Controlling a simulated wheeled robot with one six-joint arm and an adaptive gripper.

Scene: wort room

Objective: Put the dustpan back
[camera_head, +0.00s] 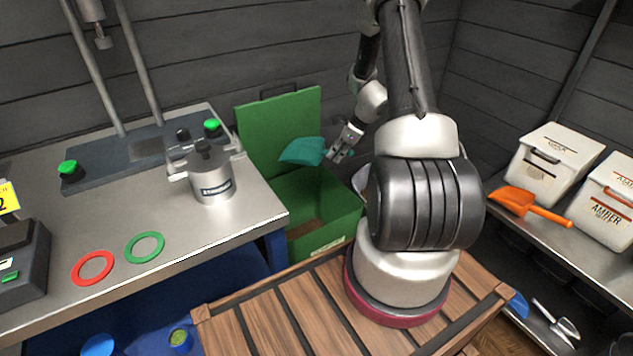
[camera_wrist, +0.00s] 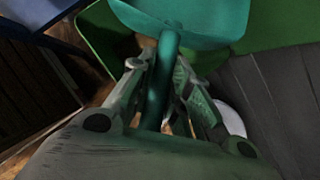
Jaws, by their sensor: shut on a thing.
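The teal dustpan (camera_head: 303,151) is held up in the air over the open green bin (camera_head: 322,208). My gripper (camera_head: 338,153) is shut on its handle, at the right of the pan. In the wrist view, the dustpan's pan (camera_wrist: 190,22) fills the top, and its teal handle runs down between the two fingers of my gripper (camera_wrist: 165,75). The pan appears apart from the bin. The bin's green lid stands open behind it. Part of the bin's right side is hidden behind my arm.
A metal bench (camera_head: 215,235) on the left carries a silver pot (camera_head: 212,178), a red ring (camera_head: 93,268) and a green ring (camera_head: 145,247). A right-hand shelf holds white boxes (camera_head: 548,165) and an orange scoop (camera_head: 530,205). A blue scoop and a metal scoop lie lower right.

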